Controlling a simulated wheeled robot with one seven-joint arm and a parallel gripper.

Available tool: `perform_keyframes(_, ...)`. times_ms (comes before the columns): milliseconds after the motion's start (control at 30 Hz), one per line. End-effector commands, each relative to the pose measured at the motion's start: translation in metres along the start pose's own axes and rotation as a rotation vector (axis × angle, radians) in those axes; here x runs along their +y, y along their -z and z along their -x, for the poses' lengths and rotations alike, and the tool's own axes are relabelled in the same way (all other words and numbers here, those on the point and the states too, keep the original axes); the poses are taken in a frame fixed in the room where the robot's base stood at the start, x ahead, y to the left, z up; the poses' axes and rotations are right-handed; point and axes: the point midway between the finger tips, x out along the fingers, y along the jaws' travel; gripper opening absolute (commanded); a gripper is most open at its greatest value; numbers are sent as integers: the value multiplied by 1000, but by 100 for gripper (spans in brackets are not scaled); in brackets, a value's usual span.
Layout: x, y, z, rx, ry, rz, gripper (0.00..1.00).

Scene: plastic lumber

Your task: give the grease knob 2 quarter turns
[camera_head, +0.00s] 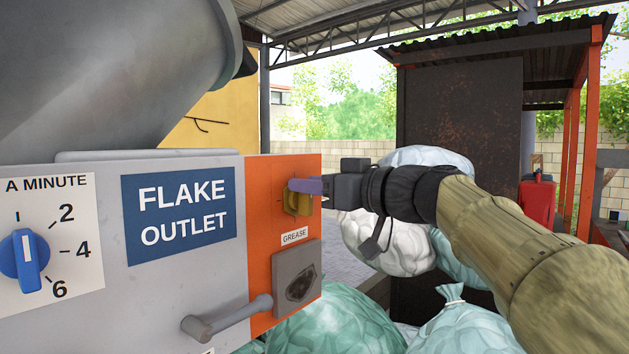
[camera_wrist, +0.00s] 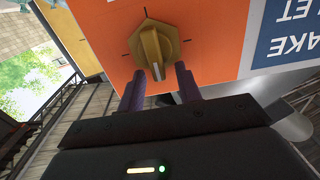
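The grease knob is a yellow knob (camera_head: 297,204) on the orange part of the machine panel, above the GREASE label (camera_head: 295,236). In the wrist view, the knob (camera_wrist: 153,42) has a raised grip bar with a pale line, pointing down toward my gripper. Dark tick marks surround it on the panel. My gripper (camera_head: 306,186) is at the knob from the right, its purple fingers covering part of it. In the wrist view, my gripper (camera_wrist: 159,70) is open, one finger on each side of the bar's end, with gaps showing. Contact with the knob cannot be made out.
A grey bar handle (camera_head: 228,319) juts out below the knob to the left. A blue dial (camera_head: 24,261) is at far left. Stuffed bags (camera_head: 340,322) lie below and behind my arm.

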Motion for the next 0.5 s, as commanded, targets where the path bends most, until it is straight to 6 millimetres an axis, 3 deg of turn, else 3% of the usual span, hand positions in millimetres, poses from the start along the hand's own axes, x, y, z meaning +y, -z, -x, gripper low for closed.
perform_keyframes(67,0,0,0,0,0,0,31)
perform_keyframes(233,0,0,0,-1,0,-1,0)
perform_keyframes(500,0,-2,0,-2,1,-8,0)
